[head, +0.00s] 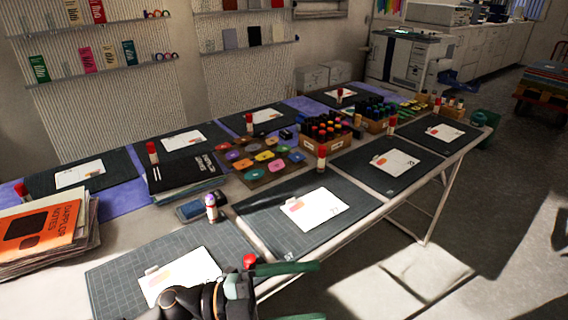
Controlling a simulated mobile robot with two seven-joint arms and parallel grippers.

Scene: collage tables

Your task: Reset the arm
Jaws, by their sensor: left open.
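My left gripper (302,293) is at the bottom middle of the head view, beyond the near edge of the table (375,215). Its two green fingers are spread apart and point right, with nothing visible between them. A red cap (249,260), likely of a glue stick, shows right behind the gripper; the rest is hidden, and I cannot tell whether they touch. The nearest dark cutting mat (120,268) and its white card (180,270) are partly covered by my left arm. My right gripper is not in view.
More mats with cards and red-capped glue sticks line the table. Crates of bottles (327,131) stand mid-table. A stack of folders (45,240) lies at left. The floor at right is open.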

